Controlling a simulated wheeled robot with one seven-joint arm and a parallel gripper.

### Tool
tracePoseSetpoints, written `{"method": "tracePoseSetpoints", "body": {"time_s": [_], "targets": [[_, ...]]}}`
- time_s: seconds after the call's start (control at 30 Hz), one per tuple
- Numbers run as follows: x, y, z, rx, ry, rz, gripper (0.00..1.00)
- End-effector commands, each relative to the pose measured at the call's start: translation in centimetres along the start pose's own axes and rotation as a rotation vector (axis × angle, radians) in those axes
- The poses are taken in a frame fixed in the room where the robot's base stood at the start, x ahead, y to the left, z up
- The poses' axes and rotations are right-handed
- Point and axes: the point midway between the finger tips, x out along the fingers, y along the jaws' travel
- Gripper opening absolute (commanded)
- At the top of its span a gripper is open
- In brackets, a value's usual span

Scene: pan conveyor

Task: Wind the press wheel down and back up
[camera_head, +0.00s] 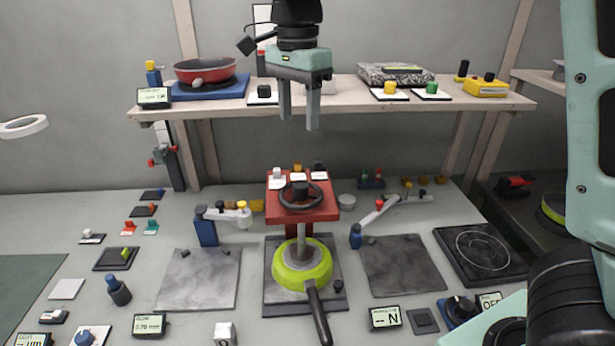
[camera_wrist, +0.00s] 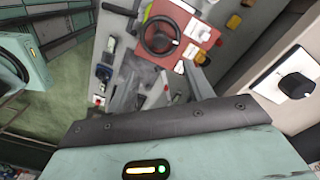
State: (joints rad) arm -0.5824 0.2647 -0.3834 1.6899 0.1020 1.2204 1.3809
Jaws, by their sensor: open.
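The press is a red block (camera_head: 325,208) on a post at the middle of the table. Its black press wheel (camera_head: 301,196) lies on top of the red block and also shows in the wrist view (camera_wrist: 158,35). Below the block, a grey ram (camera_head: 301,238) reaches down into a green pan (camera_head: 321,269) on the press base; I cannot tell if it touches the pan. My gripper (camera_head: 299,114) hangs above and behind the wheel, near the shelf's front edge. Its fingers point down, are apart, and hold nothing. They are clear of the wheel.
A wooden shelf (camera_head: 226,110) behind my gripper carries a red pan (camera_head: 205,72), scales and buttons. Small levers (camera_head: 381,209) flank the press. Grey plates (camera_head: 199,281) lie either side of it. The pan's black handle (camera_head: 318,315) sticks out toward the front. The air above the wheel is clear.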

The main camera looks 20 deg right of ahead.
Motion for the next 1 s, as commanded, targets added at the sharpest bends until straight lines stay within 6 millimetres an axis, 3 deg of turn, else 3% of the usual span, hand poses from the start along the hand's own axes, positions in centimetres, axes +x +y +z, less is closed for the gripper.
{"method": "tracePoseSetpoints", "body": {"time_s": [0.6, 0.8, 1.0], "targets": [[12.3, 0.1, 0.0, -0.001, 0.000, 0.004, 0.52], [14.2, 0.1, 0.0, -0.002, 0.000, 0.001, 0.52], [14.7, 0.1, 0.0, -0.002, -0.001, 0.000, 0.52]]}}
